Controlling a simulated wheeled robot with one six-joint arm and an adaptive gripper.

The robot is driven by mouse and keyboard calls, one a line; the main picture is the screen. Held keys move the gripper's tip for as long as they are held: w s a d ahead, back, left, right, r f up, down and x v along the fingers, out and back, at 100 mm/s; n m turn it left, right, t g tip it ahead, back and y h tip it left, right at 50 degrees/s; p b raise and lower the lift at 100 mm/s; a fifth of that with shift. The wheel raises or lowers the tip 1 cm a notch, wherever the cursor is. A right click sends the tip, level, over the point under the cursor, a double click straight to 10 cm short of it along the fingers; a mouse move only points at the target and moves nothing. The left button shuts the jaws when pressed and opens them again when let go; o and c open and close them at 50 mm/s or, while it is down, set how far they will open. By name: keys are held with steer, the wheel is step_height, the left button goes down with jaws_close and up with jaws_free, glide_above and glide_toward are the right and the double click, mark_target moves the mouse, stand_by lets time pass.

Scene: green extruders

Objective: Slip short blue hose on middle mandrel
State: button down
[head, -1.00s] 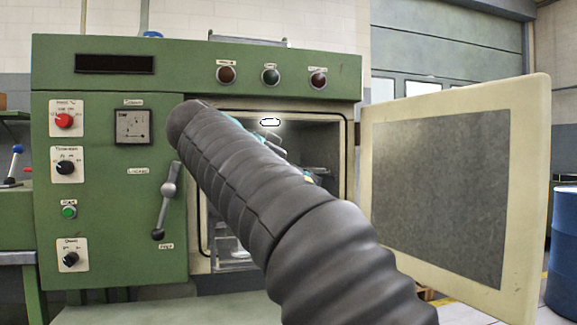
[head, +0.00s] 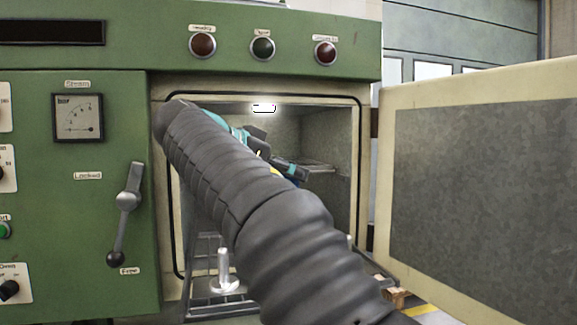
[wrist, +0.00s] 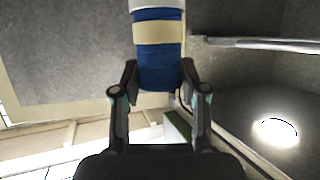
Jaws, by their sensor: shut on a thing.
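My gripper (head: 288,170) is inside the open chamber of the green machine, partly hidden behind my dark arm. In the wrist view my gripper (wrist: 160,82) has its two fingers closed on the sides of a short blue hose (wrist: 158,68) with a tan band. A pale end or piece shows at the hose's far end at the top edge; I cannot tell what it is. In the head view a metal mandrel (head: 223,264) stands upright on a round base at the lower left of the chamber. My arm hides most of the area where other mandrels may stand.
The chamber's open door (head: 480,180) stands to the right. A metal rack or tray (head: 205,300) lies at the chamber opening. A lever (head: 126,205) sticks out on the machine front at left. A lamp (head: 263,107) lights the chamber top.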

steer(key=shift+f+b, duration=1.75)
steer(key=shift+f, duration=0.3)
steer(key=shift+s+f, duration=0.1)
steer(key=shift+f, duration=0.05)
steer(key=shift+f+b, duration=1.3)
steer(key=shift+f, duration=0.05)
steer(key=shift+f, duration=0.1)
steer(key=shift+f+b, duration=1.1)
steer(key=shift+f, duration=0.25)
steer(key=shift+f+b, duration=0.9)
steer(key=shift+b, duration=0.1)
